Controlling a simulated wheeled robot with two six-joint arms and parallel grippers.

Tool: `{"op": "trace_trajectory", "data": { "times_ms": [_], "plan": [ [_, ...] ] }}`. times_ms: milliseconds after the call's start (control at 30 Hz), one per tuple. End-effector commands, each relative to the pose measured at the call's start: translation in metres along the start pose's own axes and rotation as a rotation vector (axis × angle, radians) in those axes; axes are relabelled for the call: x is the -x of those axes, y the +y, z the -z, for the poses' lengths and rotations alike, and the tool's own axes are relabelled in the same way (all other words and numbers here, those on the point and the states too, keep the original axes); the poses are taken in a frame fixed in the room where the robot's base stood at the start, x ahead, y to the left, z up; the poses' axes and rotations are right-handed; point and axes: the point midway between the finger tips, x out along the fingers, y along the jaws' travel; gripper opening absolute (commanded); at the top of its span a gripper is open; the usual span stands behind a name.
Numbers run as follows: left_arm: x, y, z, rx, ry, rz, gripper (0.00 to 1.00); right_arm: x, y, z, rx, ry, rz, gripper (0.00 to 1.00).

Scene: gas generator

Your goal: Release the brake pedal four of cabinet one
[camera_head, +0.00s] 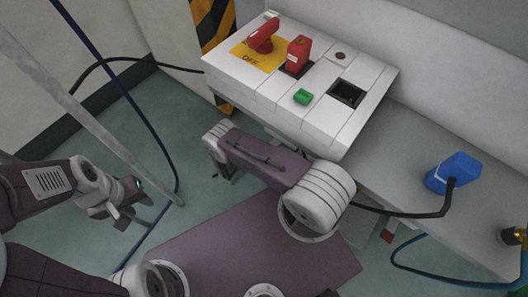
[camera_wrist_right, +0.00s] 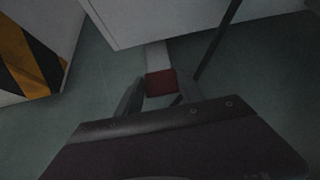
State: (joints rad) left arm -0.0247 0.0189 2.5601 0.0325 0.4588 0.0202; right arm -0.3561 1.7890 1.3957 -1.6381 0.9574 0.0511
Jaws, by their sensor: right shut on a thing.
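A red pedal (camera_wrist_right: 161,83) on a pale arm sits low under the white cabinet in the right wrist view. My right gripper (camera_wrist_right: 158,95) has its dark fingers on both sides of the pedal and is shut on it. In the head view my right arm reaches to the cabinet's front, and its gripper is mostly hidden below the wrist. The white cabinet (camera_head: 322,128) carries a red rotary switch (camera_head: 263,36) on a yellow plate marked OFF. My left gripper (camera_head: 128,204) is open and empty over the floor at left.
The cabinet top also holds a red block-shaped switch (camera_head: 298,53), a green button (camera_head: 303,97) and a black-framed recess (camera_head: 346,93). A blue container (camera_head: 452,172) stands on the grey bench at right. A sloping metal pole (camera_head: 95,125) and cables cross the left. Green floor is open there.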

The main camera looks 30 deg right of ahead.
Motion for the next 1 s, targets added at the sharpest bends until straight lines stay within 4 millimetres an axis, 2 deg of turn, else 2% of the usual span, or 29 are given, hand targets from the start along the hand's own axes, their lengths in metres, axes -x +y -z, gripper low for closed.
{"op": "trace_trajectory", "data": {
  "times_ms": [100,133,200,467,567,800,1000],
  "plan": [
    [0.0,0.0,0.0,0.0,0.0,0.0,0.36,-0.001,0.001,-0.004,-0.003,-0.012,0.0,0.0],
    [0.0,0.0,0.0,0.0,0.0,0.0,0.36,-0.001,0.001,-0.004,-0.003,-0.012,0.0,0.48],
    [0.0,0.0,0.0,0.0,0.0,0.0,0.36,-0.001,0.001,-0.004,-0.003,-0.011,0.0,0.67],
    [0.0,0.0,0.0,0.0,0.0,0.0,0.36,0.0,0.001,-0.003,-0.002,-0.008,0.0,0.67],
    [0.004,0.0,0.001,0.0,0.0,0.0,0.36,0.006,0.001,-0.004,-0.001,-0.007,-0.001,0.67],
    [0.031,0.001,0.003,0.0,0.0,0.0,0.36,0.059,0.002,-0.007,0.0,-0.008,-0.004,0.67],
    [0.039,0.001,0.004,0.0,0.0,0.0,0.36,0.087,0.001,-0.004,-0.003,-0.008,-0.001,0.67]
  ]
}}
